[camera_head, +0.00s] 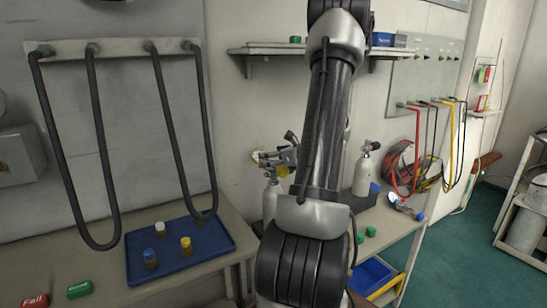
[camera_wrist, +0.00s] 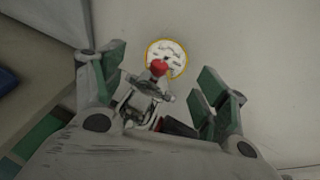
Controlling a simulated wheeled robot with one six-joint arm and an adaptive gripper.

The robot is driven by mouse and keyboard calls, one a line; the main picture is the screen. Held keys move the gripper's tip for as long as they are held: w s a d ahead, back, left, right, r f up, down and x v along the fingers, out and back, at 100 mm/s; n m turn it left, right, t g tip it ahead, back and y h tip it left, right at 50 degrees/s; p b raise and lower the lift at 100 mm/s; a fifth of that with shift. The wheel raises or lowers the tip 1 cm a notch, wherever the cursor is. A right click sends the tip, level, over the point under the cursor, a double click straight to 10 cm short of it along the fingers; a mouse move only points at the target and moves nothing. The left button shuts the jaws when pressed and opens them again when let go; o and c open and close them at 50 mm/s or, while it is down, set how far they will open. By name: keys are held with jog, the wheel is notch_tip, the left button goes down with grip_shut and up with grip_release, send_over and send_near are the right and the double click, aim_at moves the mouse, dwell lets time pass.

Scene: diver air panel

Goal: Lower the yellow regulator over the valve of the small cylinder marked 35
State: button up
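My gripper (camera_head: 277,157) is over a pale grey cylinder (camera_head: 269,200) on the bench, left of my arm. The wrist view shows its two green-padded fingers (camera_wrist: 161,98) spread apart, with a visible gap on both sides of what stands between them. There, a red knob (camera_wrist: 159,68) tops a metal valve (camera_wrist: 145,103). The regulator's white gauge with a yellow rim (camera_wrist: 167,59) shows just beyond the knob; yellow also shows under the gripper in the head view (camera_head: 283,171). I cannot tell whether the regulator sits fully on the valve. No 35 mark is readable.
A second grey cylinder (camera_head: 363,172) with a red knob stands right of my arm. Hoses (camera_head: 438,145) hang from a wall panel at the right. A blue tray (camera_head: 205,243) with small capped items lies left. A wall shelf (camera_head: 275,50) is above.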

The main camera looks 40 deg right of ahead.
jog(key=shift+s, duration=0.1)
jog(key=v, duration=1.2)
dwell(0.5)
